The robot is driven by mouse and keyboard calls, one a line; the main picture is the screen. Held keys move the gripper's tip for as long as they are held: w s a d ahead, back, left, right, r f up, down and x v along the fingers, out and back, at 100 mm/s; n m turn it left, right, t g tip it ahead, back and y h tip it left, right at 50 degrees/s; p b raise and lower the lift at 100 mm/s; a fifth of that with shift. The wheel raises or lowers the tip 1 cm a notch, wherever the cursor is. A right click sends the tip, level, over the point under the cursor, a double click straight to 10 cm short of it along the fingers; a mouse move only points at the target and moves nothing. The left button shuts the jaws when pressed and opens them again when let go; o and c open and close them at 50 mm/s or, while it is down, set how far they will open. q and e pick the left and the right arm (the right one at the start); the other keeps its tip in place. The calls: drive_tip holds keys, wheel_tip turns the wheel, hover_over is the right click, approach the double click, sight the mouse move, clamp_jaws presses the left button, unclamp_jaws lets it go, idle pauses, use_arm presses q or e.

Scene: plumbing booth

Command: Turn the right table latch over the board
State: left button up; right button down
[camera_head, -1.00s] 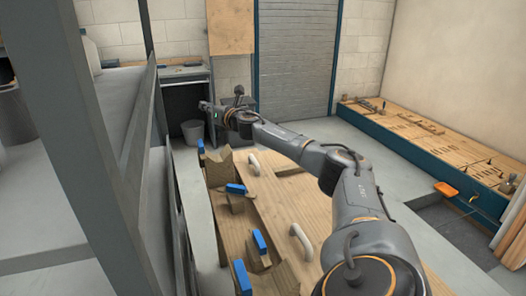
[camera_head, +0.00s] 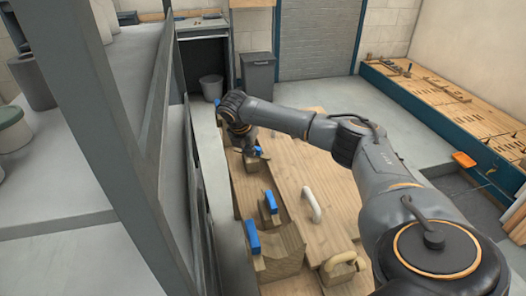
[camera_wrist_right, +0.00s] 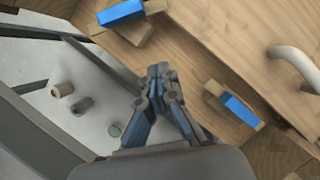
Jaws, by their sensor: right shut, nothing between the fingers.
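Several table latches with blue grips stand along the left side of the wooden table: a far blue grip (camera_head: 259,151), a middle latch (camera_head: 271,202) and a near latch (camera_head: 252,238). I cannot tell which is the right table latch. The pale wooden board (camera_head: 300,172) lies to their right. My right gripper (camera_head: 249,152) points down at the far end, close to the far grip; contact cannot be judged. In the right wrist view its fingers (camera_wrist_right: 160,78) are together and empty, between one blue latch (camera_wrist_right: 122,13) above and another (camera_wrist_right: 240,110) to the right. My left gripper is out of view.
Grey metal framing (camera_head: 125,130) stands close on the left. A grey bin (camera_head: 211,88) and a dark cabinet (camera_head: 257,75) are beyond the table. Open floor lies right.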

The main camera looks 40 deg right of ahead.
drive_tip(key=x, duration=0.9)
drive_tip(key=shift+w+d, duration=0.3)
drive_tip(key=shift+d, duration=0.25)
drive_tip(key=shift+w+d, duration=0.25)
drive_tip(key=shift+d, duration=0.25)
drive_tip(key=shift+w+d, duration=0.35)
drive_tip(key=shift+d, duration=0.45)
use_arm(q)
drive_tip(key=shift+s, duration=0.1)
use_arm(e)
drive_tip(key=shift+s+d, duration=0.1)
drive_tip(key=shift+d, duration=0.15)
